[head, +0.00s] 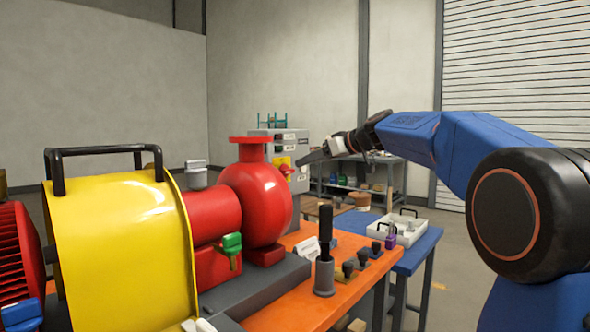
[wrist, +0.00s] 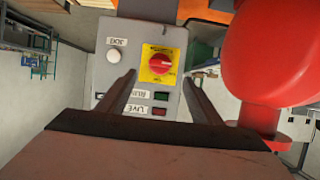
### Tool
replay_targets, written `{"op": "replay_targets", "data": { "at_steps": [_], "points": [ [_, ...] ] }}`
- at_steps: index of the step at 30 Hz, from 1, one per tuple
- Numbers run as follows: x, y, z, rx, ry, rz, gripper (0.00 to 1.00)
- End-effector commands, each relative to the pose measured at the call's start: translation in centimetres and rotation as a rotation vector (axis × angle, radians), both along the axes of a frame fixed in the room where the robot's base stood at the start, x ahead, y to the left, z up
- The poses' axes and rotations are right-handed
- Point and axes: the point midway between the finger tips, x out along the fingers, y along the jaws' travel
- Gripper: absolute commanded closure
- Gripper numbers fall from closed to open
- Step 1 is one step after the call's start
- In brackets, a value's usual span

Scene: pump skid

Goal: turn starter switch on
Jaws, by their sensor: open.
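The starter switch (wrist: 160,63) is a red rotary knob on a yellow plate, on the face of a grey control box (wrist: 112,78). In the wrist view the box appears upside down, and the knob's grip lies roughly sideways. The plate's small print is too small to read. In the head view the box (head: 302,138) stands beyond the red pump, with the switch partly seen. The gap to the knob is hard to judge. In the head view my gripper (head: 308,158) is before the box.
The box has a white JOG button (wrist: 114,55), a green RUN lamp (wrist: 160,97) and a dark red LIVE lamp (wrist: 159,112). The red pump (head: 262,200) stands close beside the box. A yellow guard (head: 120,250) is nearer. A white tray (head: 412,230) sits on a blue table.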

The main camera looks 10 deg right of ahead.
Motion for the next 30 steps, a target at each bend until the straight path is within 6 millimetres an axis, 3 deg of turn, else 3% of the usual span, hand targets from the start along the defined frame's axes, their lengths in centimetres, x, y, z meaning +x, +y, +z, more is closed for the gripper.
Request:
{"op": "replay_targets", "data": {
  "at_steps": [12,27,30],
  "points": [
    [5.0,3.6,-2.6,0.001,0.002,0.001,0.41],
    [6.0,4.4,-3.1,0.0,0.001,0.001,0.41],
    [6.0,4.4,-3.1,-0.001,0.001,0.0,0.62]
  ]
}}
